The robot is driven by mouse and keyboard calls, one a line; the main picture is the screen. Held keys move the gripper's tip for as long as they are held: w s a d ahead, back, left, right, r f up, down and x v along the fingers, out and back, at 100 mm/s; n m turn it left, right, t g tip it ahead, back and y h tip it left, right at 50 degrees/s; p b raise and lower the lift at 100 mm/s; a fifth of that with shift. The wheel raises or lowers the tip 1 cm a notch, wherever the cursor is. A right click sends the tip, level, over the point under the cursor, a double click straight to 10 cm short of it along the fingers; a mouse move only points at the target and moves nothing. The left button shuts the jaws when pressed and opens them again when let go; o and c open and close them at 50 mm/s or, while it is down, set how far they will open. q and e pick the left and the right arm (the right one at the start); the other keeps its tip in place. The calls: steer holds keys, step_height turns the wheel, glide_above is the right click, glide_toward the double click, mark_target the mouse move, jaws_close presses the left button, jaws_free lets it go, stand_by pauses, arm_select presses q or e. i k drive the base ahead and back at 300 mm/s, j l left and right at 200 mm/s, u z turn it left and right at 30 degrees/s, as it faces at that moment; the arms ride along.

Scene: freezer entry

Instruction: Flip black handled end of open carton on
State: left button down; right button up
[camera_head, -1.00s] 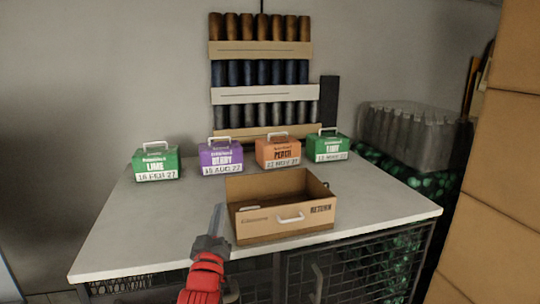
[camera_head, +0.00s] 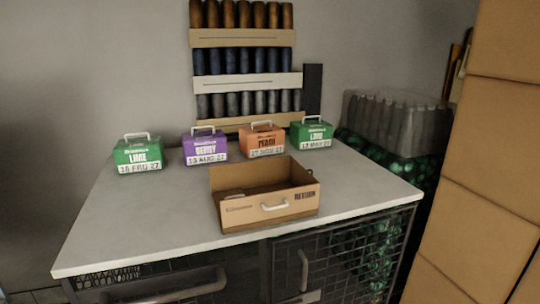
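The open carton (camera_head: 264,213) is a brown cardboard box with an open top. It sits upright near the front edge of the white counter. Its front wall has a white handle and the word RETURN. A small dark spot shows on its right wall; I cannot tell if it is a handle or a hole. A pale rounded shape shows inside at the left, too small to identify. Neither of my grippers is in view.
Behind the carton stand a green LIME box (camera_head: 138,155), a purple BERRY box (camera_head: 205,149), an orange box (camera_head: 262,142) and another green box (camera_head: 312,135). The white counter (camera_head: 130,220) is clear at left. Stacked cartons (camera_head: 475,130) stand at right.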

mark_target(299, 176)
steer(key=i+l+u, duration=0.35)
steer(key=l, duration=0.7)
steer(key=l+u, duration=0.35)
steer(key=l, duration=0.7)
steer(key=l+u, duration=0.3)
steer(key=l, duration=0.8)
steer(key=i+l, duration=0.15)
steer(key=i+l+u, duration=0.1)
steer(key=l, duration=0.2)
